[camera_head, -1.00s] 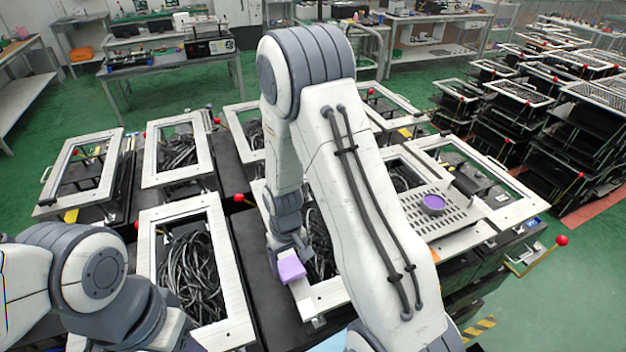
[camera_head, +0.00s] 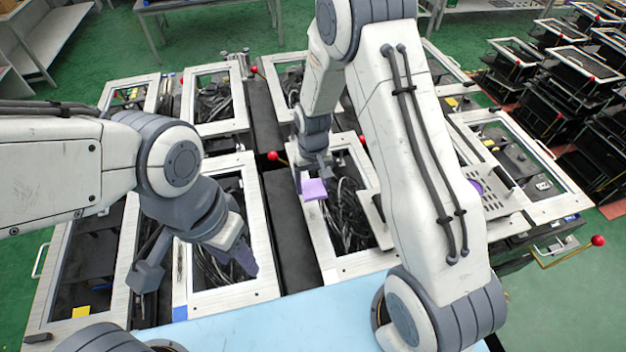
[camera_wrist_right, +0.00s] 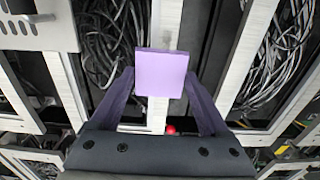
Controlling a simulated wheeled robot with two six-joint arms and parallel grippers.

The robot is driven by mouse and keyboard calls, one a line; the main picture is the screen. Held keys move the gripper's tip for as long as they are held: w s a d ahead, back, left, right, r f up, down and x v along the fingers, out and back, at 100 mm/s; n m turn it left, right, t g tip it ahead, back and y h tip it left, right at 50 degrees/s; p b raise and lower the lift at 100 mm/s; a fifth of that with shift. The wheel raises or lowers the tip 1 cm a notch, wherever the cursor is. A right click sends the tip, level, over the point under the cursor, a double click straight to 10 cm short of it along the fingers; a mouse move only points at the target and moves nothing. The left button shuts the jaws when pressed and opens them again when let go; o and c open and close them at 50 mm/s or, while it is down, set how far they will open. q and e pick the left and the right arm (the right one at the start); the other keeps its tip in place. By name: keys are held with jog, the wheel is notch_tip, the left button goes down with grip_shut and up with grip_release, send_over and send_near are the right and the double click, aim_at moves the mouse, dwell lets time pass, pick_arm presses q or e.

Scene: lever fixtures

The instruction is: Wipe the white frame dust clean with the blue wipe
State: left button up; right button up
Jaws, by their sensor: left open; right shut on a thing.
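The wipe is a lavender block (camera_head: 314,189), not clearly blue. My right gripper (camera_head: 313,178) is shut on it, over the left rail of a white frame (camera_head: 309,238) around black cables. In the right wrist view the block (camera_wrist_right: 160,84) sits between the dark fingers and covers part of the white rail (camera_wrist_right: 152,125). A faint grey smudge (camera_wrist_right: 168,40) shows on the rail just beyond the block. Whether the block touches the rail is unclear. My left gripper (camera_head: 195,266) is open and empty above another white-framed cable box (camera_head: 265,250) at the left.
Red-knobbed levers (camera_head: 273,156) stand between the boxes. A perforated plate (camera_head: 497,190) with a purple round piece lies at the right, partly behind my right arm. A light blue surface (camera_head: 250,325) is at the front. A dark gap (camera_head: 290,235) separates the boxes.

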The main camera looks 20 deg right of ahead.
notch_tip(320, 180, down, 2)
jog(key=shift+f+b, duration=0.1)
jog(key=shift+b, duration=0.4)
jog(key=shift+t+b, duration=0.7)
jog(key=shift+b, duration=0.25)
jog(key=shift+r+b, duration=0.3)
